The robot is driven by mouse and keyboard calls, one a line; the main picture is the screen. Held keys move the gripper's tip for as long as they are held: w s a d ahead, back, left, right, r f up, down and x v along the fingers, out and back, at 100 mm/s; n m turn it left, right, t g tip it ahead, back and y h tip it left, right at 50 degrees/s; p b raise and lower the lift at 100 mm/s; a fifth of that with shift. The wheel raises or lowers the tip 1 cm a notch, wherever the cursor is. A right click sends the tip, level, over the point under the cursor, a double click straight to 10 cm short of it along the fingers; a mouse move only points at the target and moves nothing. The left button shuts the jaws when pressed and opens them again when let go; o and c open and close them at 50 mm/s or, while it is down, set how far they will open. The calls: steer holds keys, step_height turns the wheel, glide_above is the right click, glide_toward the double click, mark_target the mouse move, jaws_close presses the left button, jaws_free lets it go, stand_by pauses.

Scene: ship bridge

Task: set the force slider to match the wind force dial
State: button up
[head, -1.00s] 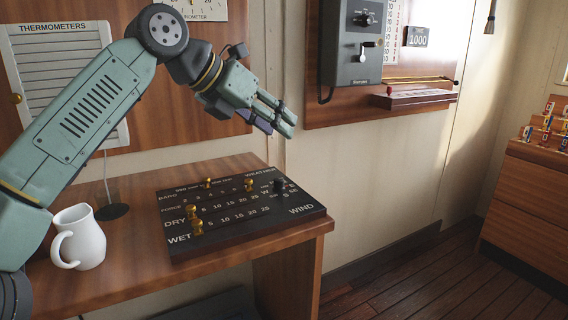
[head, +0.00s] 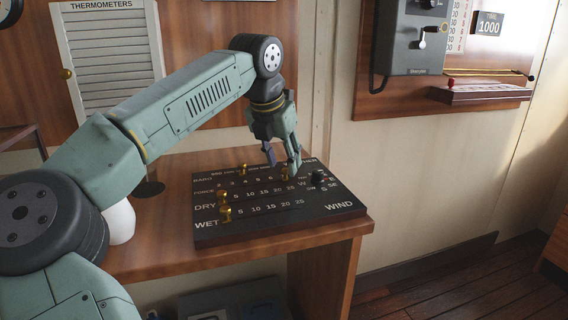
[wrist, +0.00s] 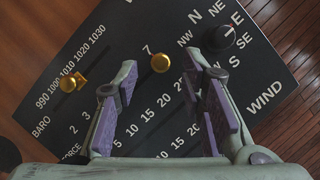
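The black slider board (head: 262,236) lies on the wooden desk. Its force slider is a brass knob (head: 285,174) at the right end of the FORCE row; in the wrist view the knob (wrist: 160,63) sits close beside the number 7. My gripper (head: 283,163) is pointed down over that end of the board. In the wrist view my gripper (wrist: 161,66) is open, with the knob showing between its two fingertips. I cannot tell whether either finger touches it. I see no wind force dial.
The baro knob (head: 243,169), dry knob (head: 224,196), wet knob (head: 226,211) and black wind direction knob (head: 319,178) stand on the same board. A white mug (head: 121,222) is partly behind my arm. The thermometer cabinet (head: 108,47) and grey wall telephone (head: 415,38) are behind.

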steer(key=shift+x, duration=0.8)
steer(key=shift+c, duration=0.3)
jaws_close()
